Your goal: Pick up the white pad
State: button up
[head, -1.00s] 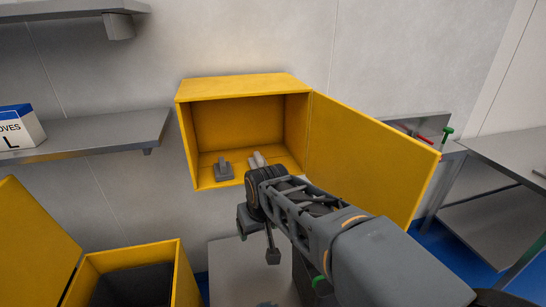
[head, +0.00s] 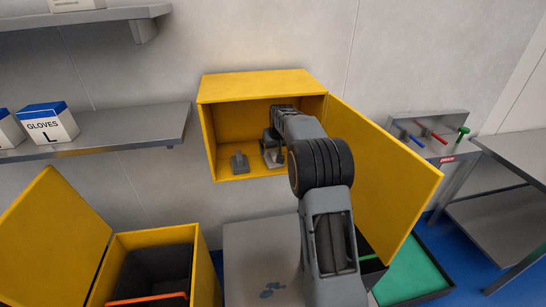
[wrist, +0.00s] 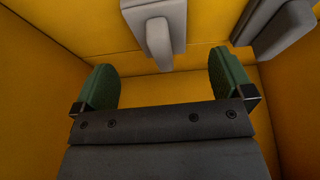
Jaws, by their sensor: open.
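The white pad (wrist: 160,38) is a pale, blocky piece with a narrower raised handle-like part. In the wrist view it shows at top centre, ahead of and between my fingertips, apart from both. My gripper (wrist: 165,82) is open and empty, with green finger pads. In the head view my arm reaches into the open yellow cabinet (head: 262,84), and my wrist covers much of the spot where the pad is. A darker grey pad (head: 239,161) stands on the cabinet floor to the left; in the wrist view it is at upper right (wrist: 283,28).
The cabinet door (head: 385,170) stands open to the right of my arm. A steel shelf (head: 110,132) with glove boxes (head: 47,125) is at left. A yellow bin (head: 205,275) stands below left. A steel table (head: 515,155) is at right.

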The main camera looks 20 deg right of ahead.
aim_at(275, 153)
jog(key=shift+p+x, duration=1)
jog(key=shift+x, duration=1.75)
jog(key=shift+s+a, duration=0.1)
jog(key=c, duration=1)
